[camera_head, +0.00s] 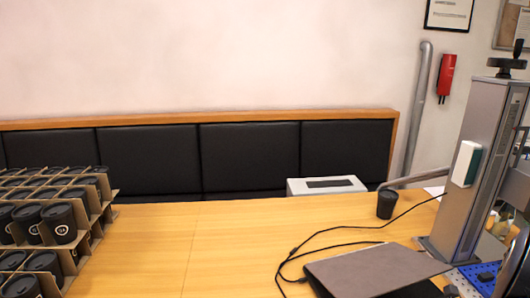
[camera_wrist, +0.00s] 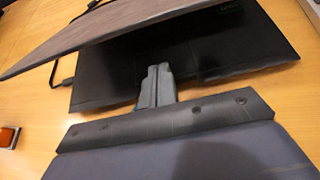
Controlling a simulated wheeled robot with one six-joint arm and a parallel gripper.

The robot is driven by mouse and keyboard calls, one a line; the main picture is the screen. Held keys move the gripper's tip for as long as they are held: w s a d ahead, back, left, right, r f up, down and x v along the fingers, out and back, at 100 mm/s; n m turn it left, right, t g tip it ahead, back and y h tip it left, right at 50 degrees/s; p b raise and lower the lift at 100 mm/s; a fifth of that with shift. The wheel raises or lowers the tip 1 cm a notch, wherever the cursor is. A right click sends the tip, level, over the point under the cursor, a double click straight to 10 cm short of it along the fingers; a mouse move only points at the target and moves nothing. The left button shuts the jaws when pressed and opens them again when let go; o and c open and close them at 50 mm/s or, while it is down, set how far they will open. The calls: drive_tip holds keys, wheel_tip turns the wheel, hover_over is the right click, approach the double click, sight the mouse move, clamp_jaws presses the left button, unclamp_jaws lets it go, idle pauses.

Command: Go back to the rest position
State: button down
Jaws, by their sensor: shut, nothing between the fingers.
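My gripper (camera_wrist: 156,86) shows in the wrist view with its grey fingers together and nothing held between them. Its dark body fills the bottom of that view. Beyond the fingertips is a flat black surface (camera_wrist: 220,50) with small green lettering, under a slanted grey panel (camera_wrist: 100,32). I cannot tell whether the fingers touch it. In the head view what looks like the same grey panel (camera_head: 375,268) is at the table's front right. I cannot make out my gripper in the head view.
A cardboard rack of black cups (camera_head: 110,192) stands at the left. A lone black cup (camera_head: 387,204) stands near a white box (camera_head: 325,187). The metal laser marker column (camera_head: 470,175) rises at the right. Black cables cross the table (camera_head: 220,250); its middle is clear.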

drive_tip(key=shift+s+f+b, duration=0.2)
drive_tip(key=shift+f+b, duration=0.45)
drive_tip(key=shift+f, duration=0.6)
drive_tip(key=shift+s+f+b, duration=0.15)
drive_tip(key=shift+f+b, duration=0.45)
drive_tip(key=shift+f, duration=0.6)
